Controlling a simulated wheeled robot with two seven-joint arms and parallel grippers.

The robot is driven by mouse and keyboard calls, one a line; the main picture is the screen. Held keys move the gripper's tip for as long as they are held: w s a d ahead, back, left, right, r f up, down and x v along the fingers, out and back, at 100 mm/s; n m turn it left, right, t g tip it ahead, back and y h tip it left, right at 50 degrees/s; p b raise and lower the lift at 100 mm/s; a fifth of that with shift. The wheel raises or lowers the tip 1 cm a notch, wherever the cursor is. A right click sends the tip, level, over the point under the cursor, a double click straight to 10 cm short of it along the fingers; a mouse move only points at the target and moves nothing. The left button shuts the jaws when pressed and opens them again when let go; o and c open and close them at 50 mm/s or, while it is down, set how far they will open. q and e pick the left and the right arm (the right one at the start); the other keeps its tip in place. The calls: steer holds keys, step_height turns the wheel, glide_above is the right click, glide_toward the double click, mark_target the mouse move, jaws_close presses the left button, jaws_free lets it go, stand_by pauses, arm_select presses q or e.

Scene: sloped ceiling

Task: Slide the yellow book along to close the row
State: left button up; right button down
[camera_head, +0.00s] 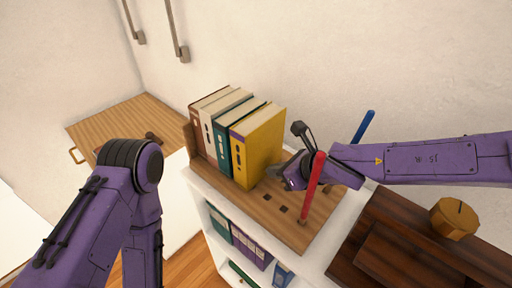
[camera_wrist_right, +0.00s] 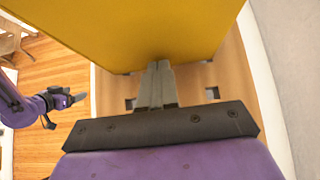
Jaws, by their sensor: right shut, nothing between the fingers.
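The yellow book (camera_head: 259,147) stands upright at the right end of a row on the wooden shelf top. To its left stand a teal book (camera_head: 224,143), a white book (camera_head: 208,127) and a brown-red book (camera_head: 196,120). My right gripper (camera_head: 282,172) is shut and empty, low beside the yellow book's right side. In the right wrist view the closed fingers (camera_wrist_right: 157,85) reach the lower edge of the yellow book (camera_wrist_right: 150,30); they look to be touching it. My left arm shows at the left of the head view. Its gripper (camera_wrist_right: 75,99) shows in the right wrist view, its jaws unclear.
A red peg (camera_head: 312,188) and a blue peg (camera_head: 364,126) stand upright near my right gripper. The board (camera_head: 262,208) has small square holes. Lower shelves hold more books.

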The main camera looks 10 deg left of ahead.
steer(key=shift+w+a, duration=0.15)
steer(key=shift+a, duration=0.05)
steer(key=shift+w+a, duration=0.35)
steer(key=shift+a, duration=0.2)
steer(key=shift+s+d, duration=0.55)
steer(key=shift+d, duration=0.3)
steer(key=shift+r+p, duration=0.2)
steer(key=shift+p, duration=0.1)
steer(key=p, duration=1.3)
glide_toward(267, 137)
steer(key=x, duration=0.5)
steer(key=shift+w+r, duration=0.1)
steer(key=shift+b, duration=0.4)
steer(key=shift+f, duration=0.2)
